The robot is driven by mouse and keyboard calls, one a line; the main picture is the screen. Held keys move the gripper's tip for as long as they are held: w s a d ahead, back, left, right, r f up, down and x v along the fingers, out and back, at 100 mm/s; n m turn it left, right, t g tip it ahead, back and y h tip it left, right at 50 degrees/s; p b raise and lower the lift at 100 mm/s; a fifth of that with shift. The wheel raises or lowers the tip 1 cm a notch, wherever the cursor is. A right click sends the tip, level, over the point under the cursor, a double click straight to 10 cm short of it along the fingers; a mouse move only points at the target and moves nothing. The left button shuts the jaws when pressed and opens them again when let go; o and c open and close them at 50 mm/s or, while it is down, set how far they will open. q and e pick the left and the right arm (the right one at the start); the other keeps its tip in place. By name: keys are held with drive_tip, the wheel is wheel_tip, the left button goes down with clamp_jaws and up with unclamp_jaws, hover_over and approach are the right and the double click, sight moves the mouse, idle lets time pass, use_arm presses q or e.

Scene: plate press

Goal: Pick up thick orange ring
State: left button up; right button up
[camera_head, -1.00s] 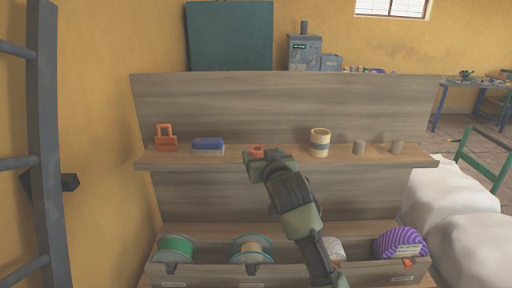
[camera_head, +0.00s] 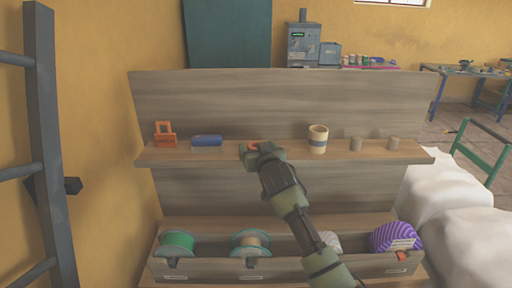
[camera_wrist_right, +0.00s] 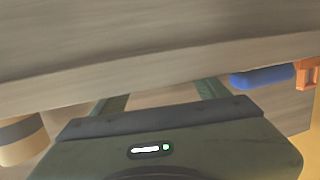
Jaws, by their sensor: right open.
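The thick orange ring (camera_head: 253,146) lies on the upper shelf, mostly hidden behind my right gripper in the head view. My right gripper (camera_head: 250,152) is at the ring, at the shelf's front edge. In the wrist view its two fingers (camera_wrist_right: 162,95) are spread apart. The ring cannot be made out between them there, and whether they touch it cannot be told. My left gripper is not in view.
On the upper shelf (camera_head: 222,155), a blue-topped block (camera_head: 207,141) and an orange holder (camera_head: 164,134) stand left of the ring. Below, a bin (camera_head: 205,268) holds spools.

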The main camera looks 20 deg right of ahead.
drive_tip(key=c, duration=1.5)
